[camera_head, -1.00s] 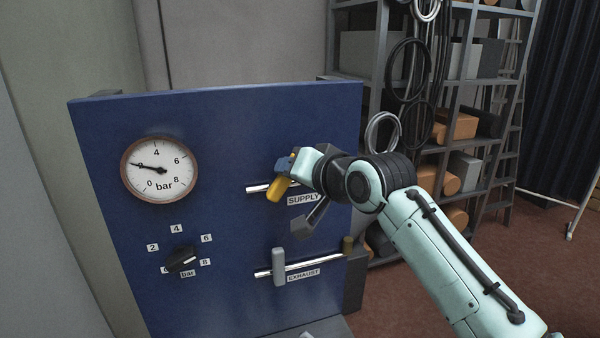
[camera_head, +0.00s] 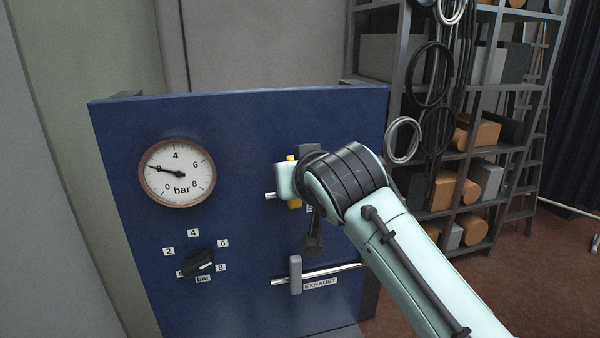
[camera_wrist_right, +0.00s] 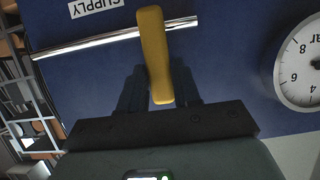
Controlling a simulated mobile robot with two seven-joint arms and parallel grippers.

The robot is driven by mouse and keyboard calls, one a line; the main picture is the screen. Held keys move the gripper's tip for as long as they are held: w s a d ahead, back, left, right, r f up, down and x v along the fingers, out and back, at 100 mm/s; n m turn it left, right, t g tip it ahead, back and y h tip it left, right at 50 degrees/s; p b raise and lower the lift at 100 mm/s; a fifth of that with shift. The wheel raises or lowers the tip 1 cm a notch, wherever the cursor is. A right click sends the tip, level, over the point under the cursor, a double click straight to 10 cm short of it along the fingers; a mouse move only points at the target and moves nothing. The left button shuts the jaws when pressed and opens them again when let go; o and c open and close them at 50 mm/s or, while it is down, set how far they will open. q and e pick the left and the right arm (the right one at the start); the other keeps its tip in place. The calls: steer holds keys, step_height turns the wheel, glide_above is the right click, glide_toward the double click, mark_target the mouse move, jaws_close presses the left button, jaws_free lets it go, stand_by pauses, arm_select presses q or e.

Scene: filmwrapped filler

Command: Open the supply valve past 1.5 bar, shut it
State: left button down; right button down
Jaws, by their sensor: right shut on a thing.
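The supply valve's yellow handle (camera_head: 295,204) stands crosswise to its pipe on the blue panel, mostly hidden behind my right gripper in the head view. In the right wrist view the yellow handle (camera_wrist_right: 154,45) crosses the silver pipe, with a dark finger of my right gripper (camera_wrist_right: 159,70) on each side. The gripper is shut on the handle. The round pressure gauge (camera_head: 178,185) at upper left has its needle at about 2 bar. The SUPPLY label (camera_wrist_right: 95,5) shows in the wrist view. My left gripper is not in view.
The grey exhaust handle (camera_head: 295,275) stands crosswise to its pipe below the supply valve. A black knob (camera_head: 198,263) with a bar scale sits at lower left of the panel (camera_head: 240,130). A loaded shelf rack (camera_head: 480,150) stands at the right behind.

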steer(key=shift+f, duration=0.1)
stand_by(0.3)
steer(key=c, duration=0.9)
jaws_free()
steer(key=shift+w+a, duration=0.1)
steer(key=shift+w, duration=0.05)
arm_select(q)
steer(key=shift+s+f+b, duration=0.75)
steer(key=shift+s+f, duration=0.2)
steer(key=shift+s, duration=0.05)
arm_select(e)
steer(key=shift+v, duration=6.75)
steer(key=shift+a, duration=0.1)
